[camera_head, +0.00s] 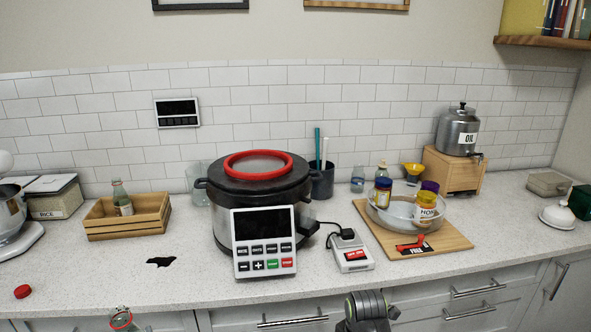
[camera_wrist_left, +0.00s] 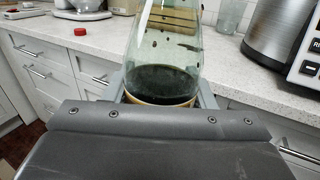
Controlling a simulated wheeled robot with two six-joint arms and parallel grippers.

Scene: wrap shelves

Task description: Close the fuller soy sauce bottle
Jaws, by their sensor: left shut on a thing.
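My left gripper (camera_wrist_left: 162,88) is shut on a clear greenish glass bottle (camera_wrist_left: 160,60), seen close up in the left wrist view. The bottle has dark liquid in its lower part. In the head view its round mouth with a red ring (camera_head: 121,318) shows at the bottom edge, in front of the counter. A red cap (camera_head: 22,291) lies on the counter at the far left; it also shows in the left wrist view (camera_wrist_left: 80,31). Another glass bottle (camera_head: 120,193) stands in a wooden crate (camera_head: 130,231). My right gripper's fingers are not visible.
A large dark cooker (camera_head: 262,185) with a control panel stands mid-counter. Right of it are a switch box (camera_head: 350,251) and a wooden board (camera_head: 450,242) with a bowl of jars. A dark spot (camera_head: 161,262) marks the counter. The front left counter is mostly clear.

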